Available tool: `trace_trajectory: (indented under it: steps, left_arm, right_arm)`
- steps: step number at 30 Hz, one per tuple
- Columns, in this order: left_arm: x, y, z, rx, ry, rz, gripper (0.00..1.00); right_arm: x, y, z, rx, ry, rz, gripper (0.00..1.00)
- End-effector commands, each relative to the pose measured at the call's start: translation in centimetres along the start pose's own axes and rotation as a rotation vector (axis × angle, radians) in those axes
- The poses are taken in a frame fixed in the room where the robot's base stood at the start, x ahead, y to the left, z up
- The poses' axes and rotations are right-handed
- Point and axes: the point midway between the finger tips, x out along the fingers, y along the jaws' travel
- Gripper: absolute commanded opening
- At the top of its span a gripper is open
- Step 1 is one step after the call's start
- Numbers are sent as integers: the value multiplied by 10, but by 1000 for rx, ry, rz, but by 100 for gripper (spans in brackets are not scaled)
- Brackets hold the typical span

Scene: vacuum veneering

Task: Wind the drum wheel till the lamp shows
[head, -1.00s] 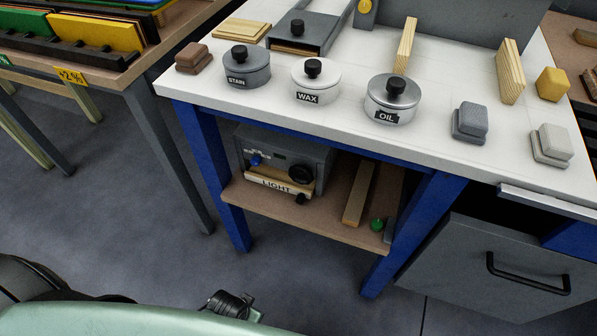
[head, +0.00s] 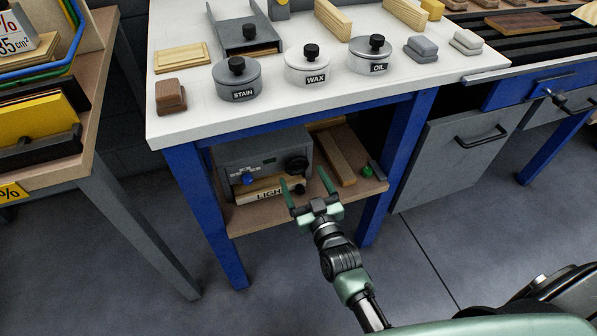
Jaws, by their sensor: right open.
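I cannot make out for sure which part is the drum wheel or the lamp. A grey box (head: 232,156) stands on the shelf under the white-topped bench, with a black round knob (head: 297,165) and a blue knob (head: 249,179) on its front. A small dark window (head: 269,161) shows no clear light. A pale strip with a partly covered label, "LIGH", lies in front of it. My right gripper (head: 308,187) is open and empty, its green fingers spread in front of the box near the black knob. Whether it touches anything is unclear. My left gripper is out of view.
Jars of stain (head: 237,82), wax (head: 308,68) and oil (head: 370,57) stand on the bench top. A wooden bar (head: 336,160) and a green-topped item (head: 368,171) are on the shelf's right. A blue bench leg (head: 396,170) stands at right. A grey drawer front (head: 455,155) is beyond it.

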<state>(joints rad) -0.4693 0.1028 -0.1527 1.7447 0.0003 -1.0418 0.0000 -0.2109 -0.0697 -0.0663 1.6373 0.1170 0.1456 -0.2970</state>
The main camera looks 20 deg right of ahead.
Motion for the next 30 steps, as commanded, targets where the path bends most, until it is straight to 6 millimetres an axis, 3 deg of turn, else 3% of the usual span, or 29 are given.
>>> trace_trajectory:
  steps: [7,17,20,24,30]
  left_arm:
    - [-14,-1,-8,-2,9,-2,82]
    - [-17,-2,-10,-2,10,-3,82]
    - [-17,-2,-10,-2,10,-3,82]
    - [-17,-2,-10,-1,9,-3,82]
    - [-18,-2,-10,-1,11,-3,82]
  right_arm:
    - [32,0,1,1,-1,-1,82]
    - [37,0,1,1,-3,-1,82]
    - [37,0,1,1,-3,-1,59]
    - [36,0,1,1,-3,-1,21]
    - [36,0,1,15,-3,-1,21]
